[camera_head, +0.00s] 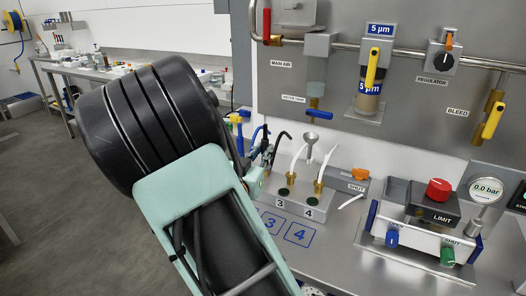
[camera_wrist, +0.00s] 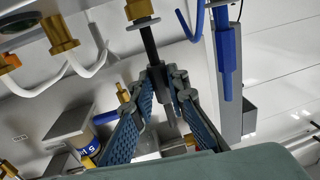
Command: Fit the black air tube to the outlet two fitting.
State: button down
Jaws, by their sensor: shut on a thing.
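In the wrist view my gripper (camera_wrist: 167,84) is shut on the black air tube (camera_wrist: 151,45), with its blue-padded fingers on either side. The tube's free end is at the underside of a brass fitting (camera_wrist: 138,9) with a flat washer. I cannot tell whether it is around the fitting or only against it, and no outlet number shows there. In the head view my arm hides most of the gripper and the left end of the outlet block (camera_head: 296,203). The block's labels 3 and 4 show.
White tubes (camera_wrist: 88,65) curve from neighbouring brass fittings (camera_wrist: 62,31). A blue tube (camera_wrist: 226,60) hangs close to the right of the fingers.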

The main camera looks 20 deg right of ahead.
jog(key=shift+f+b, duration=0.65)
jog(key=shift+f, duration=0.25)
jog(key=c, duration=1.8)
grip_release()
jog(key=shift+r, duration=0.1)
notch_tip(320, 180, up, 6)
jog(key=p, duration=0.5)
